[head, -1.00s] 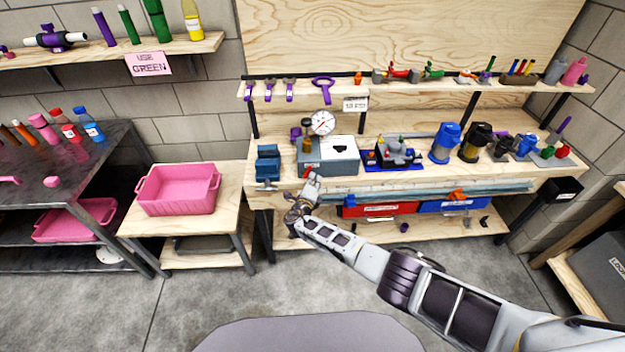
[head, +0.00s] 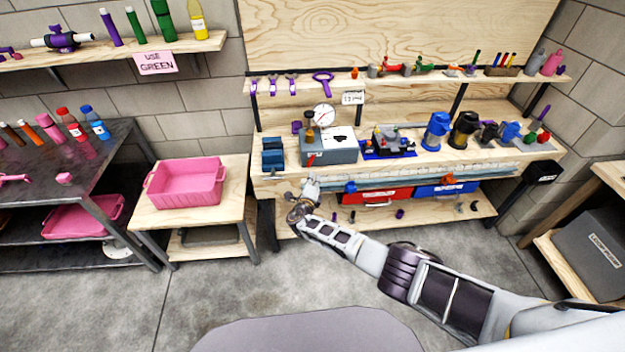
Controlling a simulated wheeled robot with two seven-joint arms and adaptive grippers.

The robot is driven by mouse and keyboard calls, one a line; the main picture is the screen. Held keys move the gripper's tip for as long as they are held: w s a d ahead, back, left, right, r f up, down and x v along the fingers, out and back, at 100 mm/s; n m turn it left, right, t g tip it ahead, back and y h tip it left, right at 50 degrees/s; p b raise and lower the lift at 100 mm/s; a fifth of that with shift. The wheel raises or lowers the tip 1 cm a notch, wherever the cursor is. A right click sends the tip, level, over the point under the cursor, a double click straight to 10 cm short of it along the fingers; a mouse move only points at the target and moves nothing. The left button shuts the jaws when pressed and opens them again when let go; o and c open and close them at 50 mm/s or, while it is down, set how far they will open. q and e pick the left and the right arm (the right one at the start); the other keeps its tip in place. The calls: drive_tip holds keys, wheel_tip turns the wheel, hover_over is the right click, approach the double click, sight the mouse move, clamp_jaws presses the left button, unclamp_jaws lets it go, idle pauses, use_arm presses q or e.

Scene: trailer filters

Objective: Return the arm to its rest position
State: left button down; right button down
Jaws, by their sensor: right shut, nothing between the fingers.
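My right arm reaches in from the lower right toward the workbench (head: 400,164). Its gripper (head: 312,181) is shut and empty, in front of the bench's front edge and below the grey box with a gauge (head: 330,150). It appears apart from the box. Its fingertips are small and partly blend with the bench edge behind them. My left gripper is out of view.
The bench holds a blue vise (head: 273,155), a blue filter housing (head: 436,131) and a black one (head: 464,129). A red bin (head: 376,197) sits underneath. A pink tub (head: 186,184) stands on a low table at left. Open floor lies in front.

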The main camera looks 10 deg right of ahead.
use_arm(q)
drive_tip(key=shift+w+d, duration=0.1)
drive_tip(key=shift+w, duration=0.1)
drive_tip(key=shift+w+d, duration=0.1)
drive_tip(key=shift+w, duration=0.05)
use_arm(e)
drive_tip(key=shift+m, duration=0.3)
